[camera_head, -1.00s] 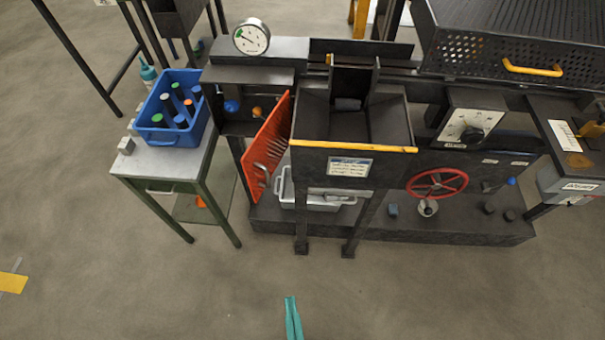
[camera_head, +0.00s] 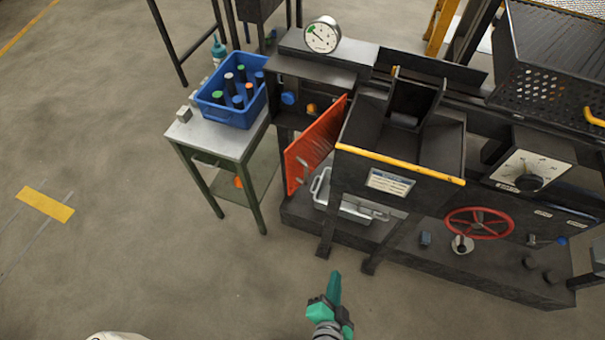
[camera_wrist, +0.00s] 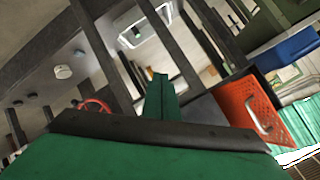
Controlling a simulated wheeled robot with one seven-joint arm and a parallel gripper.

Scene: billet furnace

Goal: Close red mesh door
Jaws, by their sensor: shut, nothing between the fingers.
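The red mesh door (camera_head: 312,148) stands swung out from the left side of the dark machine. It is open, with its face angled to the left and a handle on it. In the wrist view the red door (camera_wrist: 252,108) with its pale handle is at the right. My green gripper (camera_head: 335,288) is shut and empty, low in front of the machine and apart from the door. In the wrist view my gripper's fingers (camera_wrist: 160,92) are together, pointing to the left of the door.
A metal tray (camera_head: 345,208) sits on the machine's base right of the door. A side table (camera_head: 215,140) with a blue bin (camera_head: 228,112) of bottles stands close to the left. A red handwheel (camera_head: 478,223) is at the right. The front floor is clear.

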